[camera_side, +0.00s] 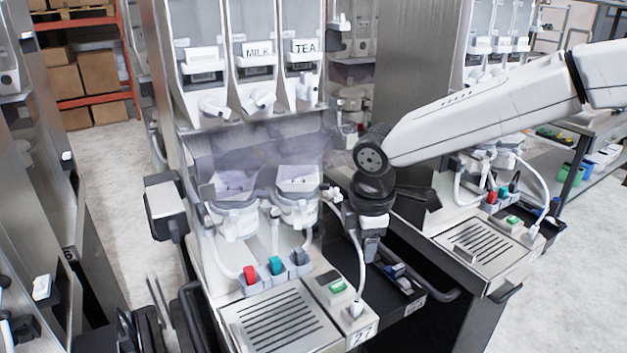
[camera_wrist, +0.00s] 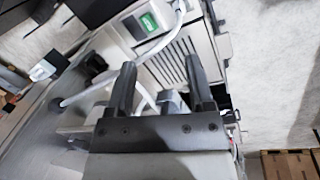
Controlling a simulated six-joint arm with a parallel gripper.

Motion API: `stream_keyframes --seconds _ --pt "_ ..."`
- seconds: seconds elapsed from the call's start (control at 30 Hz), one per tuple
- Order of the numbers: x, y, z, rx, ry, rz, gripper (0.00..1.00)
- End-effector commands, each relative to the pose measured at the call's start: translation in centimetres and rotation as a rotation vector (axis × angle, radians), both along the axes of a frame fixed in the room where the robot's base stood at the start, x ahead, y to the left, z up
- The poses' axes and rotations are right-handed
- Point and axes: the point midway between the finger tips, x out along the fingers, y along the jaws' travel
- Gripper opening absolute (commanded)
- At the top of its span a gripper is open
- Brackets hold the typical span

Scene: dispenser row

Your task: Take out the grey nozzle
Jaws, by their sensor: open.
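The grey nozzle (camera_side: 300,257) sits at the right end of a row beside a teal nozzle (camera_side: 275,265) and a red nozzle (camera_side: 250,274), above the drip tray. My gripper (camera_side: 370,248) is to the right of the grey nozzle in the side view, apart from it; its fingers are hard to make out there. In the wrist view my gripper (camera_wrist: 159,68) is open, with two dark fingers spread. A grey part shows low between the fingers, partly hidden by the gripper's body; I cannot tell if it is the nozzle.
The slotted drip tray (camera_side: 280,318) lies in front of the nozzles. A green switch (camera_side: 337,286) and a pale hose (camera_side: 359,275) are close to my gripper; the switch also shows in the wrist view (camera_wrist: 149,22). Two mixing bowls are above the nozzles. A second dispenser stands to the right.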

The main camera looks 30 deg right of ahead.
Motion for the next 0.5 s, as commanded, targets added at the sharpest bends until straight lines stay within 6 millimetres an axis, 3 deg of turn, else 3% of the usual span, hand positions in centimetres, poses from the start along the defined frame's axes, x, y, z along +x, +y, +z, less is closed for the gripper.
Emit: stream_keyframes --seconds 0.03,0.2,0.5 --pt "0.6 1.5 0.7 -0.023 0.004 0.079 0.68" --pt "1.7 5.6 3.0 -0.102 0.024 0.312 0.68" --pt "2.3 10.7 6.0 -0.206 0.054 0.592 0.68"
